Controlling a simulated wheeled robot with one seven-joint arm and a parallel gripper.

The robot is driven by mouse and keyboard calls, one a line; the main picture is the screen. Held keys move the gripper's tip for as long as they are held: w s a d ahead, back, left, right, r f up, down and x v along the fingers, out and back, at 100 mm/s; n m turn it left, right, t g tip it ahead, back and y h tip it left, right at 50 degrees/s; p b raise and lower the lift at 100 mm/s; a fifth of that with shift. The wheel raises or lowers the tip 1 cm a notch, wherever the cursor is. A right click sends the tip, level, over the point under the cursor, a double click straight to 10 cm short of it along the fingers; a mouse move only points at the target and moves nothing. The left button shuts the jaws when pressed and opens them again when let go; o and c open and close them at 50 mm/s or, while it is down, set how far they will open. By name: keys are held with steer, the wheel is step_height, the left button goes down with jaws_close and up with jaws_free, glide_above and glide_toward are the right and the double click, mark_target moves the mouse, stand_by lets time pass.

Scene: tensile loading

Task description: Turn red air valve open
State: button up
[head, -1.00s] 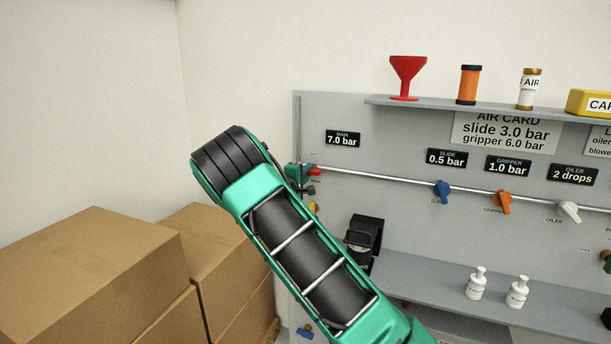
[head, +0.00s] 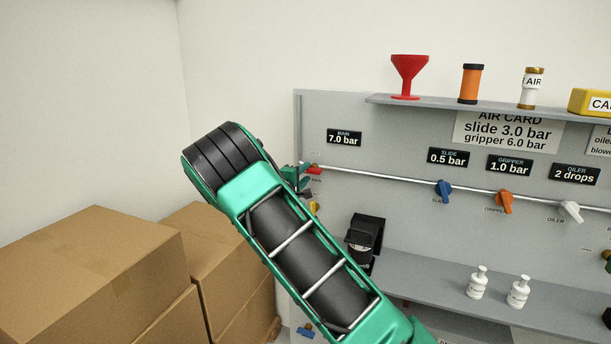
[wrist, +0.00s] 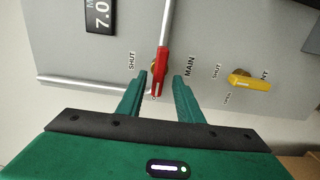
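The red air valve (wrist: 160,72) is in the wrist view, a red lever on the grey panel with "SHUT" to its left and "MAIN" to its right. Its handle lies in line with the metal pipe. My gripper (wrist: 163,84) is open, its green fingers on either side of the red handle's end, with gaps visible on both sides. In the head view a small red part of the valve (head: 314,170) shows at the panel's left edge below the "7.0 bar" display. My arm and gripper hide much of that area.
A yellow valve (wrist: 250,81) sits right of the red one in the wrist view. Blue (head: 443,190), orange (head: 504,200) and white (head: 571,210) valves line the pipe. Cardboard boxes (head: 85,265) stand at left. A black holder (head: 365,237) sits on the lower shelf.

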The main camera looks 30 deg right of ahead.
steer(key=v, duration=0.7)
steer(key=shift+s+a, duration=0.2)
steer(key=shift+a, duration=0.1)
